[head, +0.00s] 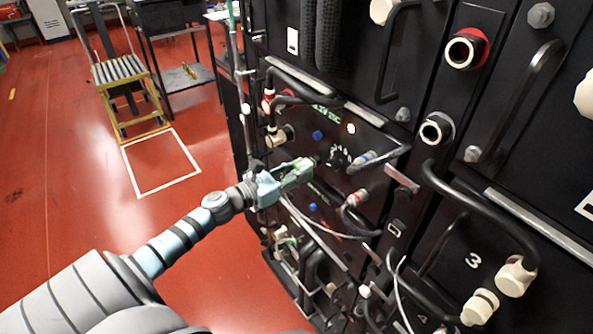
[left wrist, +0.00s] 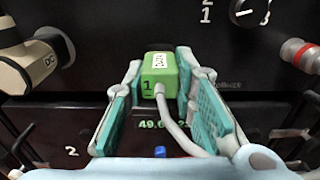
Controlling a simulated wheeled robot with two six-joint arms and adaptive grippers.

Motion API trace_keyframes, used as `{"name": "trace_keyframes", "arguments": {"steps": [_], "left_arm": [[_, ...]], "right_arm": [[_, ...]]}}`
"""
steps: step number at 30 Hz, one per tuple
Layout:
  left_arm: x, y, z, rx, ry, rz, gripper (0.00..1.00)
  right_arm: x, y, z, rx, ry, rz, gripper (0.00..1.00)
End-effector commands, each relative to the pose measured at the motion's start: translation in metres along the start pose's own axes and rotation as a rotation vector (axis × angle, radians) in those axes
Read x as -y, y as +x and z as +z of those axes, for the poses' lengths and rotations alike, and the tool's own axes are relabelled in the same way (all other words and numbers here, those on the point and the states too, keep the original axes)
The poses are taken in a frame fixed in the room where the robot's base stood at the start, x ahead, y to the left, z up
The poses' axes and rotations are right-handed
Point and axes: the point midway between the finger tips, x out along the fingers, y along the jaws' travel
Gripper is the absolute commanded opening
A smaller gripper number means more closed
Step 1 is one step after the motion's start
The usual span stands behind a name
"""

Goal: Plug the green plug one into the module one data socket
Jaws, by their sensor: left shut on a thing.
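The green plug one (left wrist: 160,72) is a small green block marked 1 with a white label on top; a grey cable runs from its near end. My left gripper (left wrist: 160,85) is shut on it, one teal-padded finger on each side. In the head view my left gripper (head: 300,172) holds the plug close in front of the black battery rack, just left of the rotary dial. The plug's front end faces the dark panel; I cannot tell whether it touches it. The module one data socket is not visible, likely hidden behind the plug. My right gripper is not in view.
In the left wrist view a cream DC connector (left wrist: 38,60) stands out at left and a red-ringed grey connector (left wrist: 301,56) at right. The black rack (head: 455,235) carries thick cables and handles.

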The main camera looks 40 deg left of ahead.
Motion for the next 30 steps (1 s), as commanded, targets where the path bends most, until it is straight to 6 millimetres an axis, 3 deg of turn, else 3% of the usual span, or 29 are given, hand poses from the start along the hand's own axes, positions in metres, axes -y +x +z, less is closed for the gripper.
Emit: {"name": "trace_keyframes", "arguments": {"steps": [11, 12, 16, 25, 30], "left_arm": [[0.0, 0.01, 0.001, 0.001, 0.001, -0.001, 0.0], [0.0, 0.01, 0.001, 0.001, 0.0, -0.001, 0.29], [0.0, 0.01, 0.0, 0.0, 0.001, -0.001, 0.48], [0.0, 0.008, 0.0, -0.001, 0.002, -0.001, 0.48], [0.0, -0.009, -0.001, -0.002, 0.002, -0.001, 0.48]], "right_arm": [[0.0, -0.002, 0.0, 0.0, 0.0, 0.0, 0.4], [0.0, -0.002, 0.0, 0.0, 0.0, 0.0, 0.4], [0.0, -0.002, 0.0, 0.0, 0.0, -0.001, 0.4], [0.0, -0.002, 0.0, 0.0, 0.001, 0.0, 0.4], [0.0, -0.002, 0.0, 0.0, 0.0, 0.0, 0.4]]}}
